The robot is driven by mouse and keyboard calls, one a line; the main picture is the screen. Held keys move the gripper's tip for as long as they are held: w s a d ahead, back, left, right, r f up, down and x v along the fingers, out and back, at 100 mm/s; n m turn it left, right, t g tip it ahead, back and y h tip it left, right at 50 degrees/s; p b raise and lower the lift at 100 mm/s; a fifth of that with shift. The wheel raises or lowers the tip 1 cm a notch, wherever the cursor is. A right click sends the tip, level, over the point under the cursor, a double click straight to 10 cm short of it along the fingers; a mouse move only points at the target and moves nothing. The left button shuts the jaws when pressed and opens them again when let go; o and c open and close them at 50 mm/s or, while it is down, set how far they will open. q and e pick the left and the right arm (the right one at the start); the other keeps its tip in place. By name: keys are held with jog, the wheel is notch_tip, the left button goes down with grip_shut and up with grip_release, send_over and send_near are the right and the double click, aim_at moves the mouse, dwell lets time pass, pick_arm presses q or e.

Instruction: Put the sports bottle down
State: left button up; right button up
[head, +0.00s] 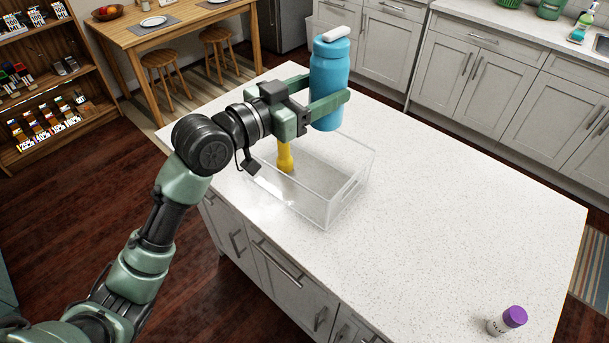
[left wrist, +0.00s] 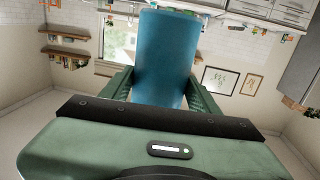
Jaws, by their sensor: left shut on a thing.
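The sports bottle (head: 328,75) is blue with a white cap. It is upright in the head view, at the far end of the island. My left gripper (head: 328,106) is shut on its lower half, one finger on each side. The bottle also fills the middle of the left wrist view (left wrist: 165,58), between the fingers of the left gripper (left wrist: 165,88). In the head view it appears above or behind the clear bin; I cannot tell whether its base touches anything. My right gripper is not in view.
A clear bin (head: 335,205) stands on the white island counter (head: 450,200), with a yellow item (head: 285,155) inside or at its far side. A small purple-capped container (head: 507,321) is at the near right corner. The counter's middle and right are clear.

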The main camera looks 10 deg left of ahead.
pick_arm(q)
jog(key=shift+w+a+t, duration=0.25)
jog(key=shift+t, duration=0.05)
notch_tip(320, 180, down, 19)
jog(key=b, duration=0.1)
jog(key=shift+a+b, duration=0.15)
jog(key=shift+b, duration=0.2)
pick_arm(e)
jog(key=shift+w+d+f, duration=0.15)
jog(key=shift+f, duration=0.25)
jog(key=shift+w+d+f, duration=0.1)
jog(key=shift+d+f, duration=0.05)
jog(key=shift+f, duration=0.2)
pick_arm(q)
jog(key=shift+f, duration=0.1)
